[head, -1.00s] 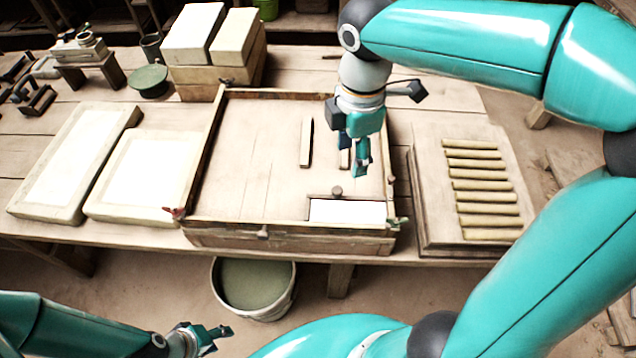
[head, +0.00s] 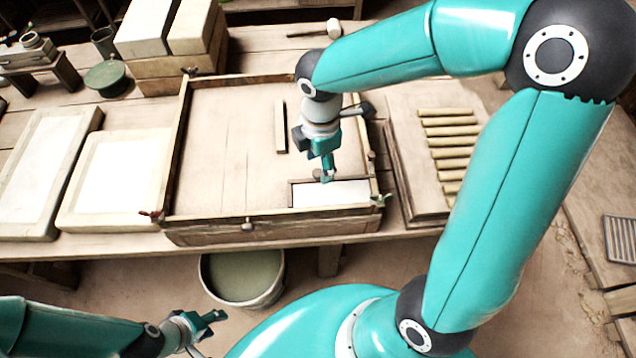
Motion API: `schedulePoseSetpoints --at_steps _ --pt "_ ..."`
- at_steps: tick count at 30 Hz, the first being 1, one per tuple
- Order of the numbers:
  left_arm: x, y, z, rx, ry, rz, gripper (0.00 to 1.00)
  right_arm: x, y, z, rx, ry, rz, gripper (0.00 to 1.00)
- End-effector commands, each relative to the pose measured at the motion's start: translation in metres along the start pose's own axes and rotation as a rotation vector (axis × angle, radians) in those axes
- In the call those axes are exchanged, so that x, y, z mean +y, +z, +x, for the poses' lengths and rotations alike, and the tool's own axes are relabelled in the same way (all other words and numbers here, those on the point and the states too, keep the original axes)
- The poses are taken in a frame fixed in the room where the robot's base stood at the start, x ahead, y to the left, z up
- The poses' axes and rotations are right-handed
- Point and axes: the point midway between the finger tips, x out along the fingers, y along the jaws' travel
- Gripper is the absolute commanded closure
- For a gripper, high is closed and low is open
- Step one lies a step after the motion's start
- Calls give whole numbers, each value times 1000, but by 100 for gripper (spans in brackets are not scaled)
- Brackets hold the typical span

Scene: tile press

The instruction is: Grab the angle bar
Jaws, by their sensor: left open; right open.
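The angle bar (head: 303,182) looks like the thin brown L-shaped strip along the far and left edges of a white tile (head: 335,194). It lies in the front right corner of the wooden press tray (head: 225,210). My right gripper (head: 327,174) is open, pointing down at the strip's far arm, around where its small knob stood visible before. The fingers hide that spot, so I cannot tell whether they touch it. My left gripper (head: 210,322) is open and empty, low in front of the table.
A loose narrow bar (head: 280,126) lies in the tray. Clamps (head: 378,200) sit at the tray's front corners. A board with several tan rods (head: 447,131) is to the right, white slabs (head: 115,180) to the left. A bucket (head: 243,278) stands below the table edge.

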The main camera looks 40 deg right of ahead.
Motion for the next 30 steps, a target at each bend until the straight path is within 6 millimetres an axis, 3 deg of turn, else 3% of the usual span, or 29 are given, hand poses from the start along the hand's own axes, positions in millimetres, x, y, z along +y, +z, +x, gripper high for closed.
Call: schedulePoseSetpoints --at_steps 10,20,27,30 --pt "2 0 -5 0 0 0 55 6 -3 43 -1 -5 -1 46" --pt "2 0 -5 0 0 0 55 6 -4 49 0 -2 -1 47" --pt "2 0 -5 0 0 0 55 6 -4 49 0 -1 -1 87" --pt "2 0 -5 0 0 0 55 7 -4 49 0 -1 -1 100"
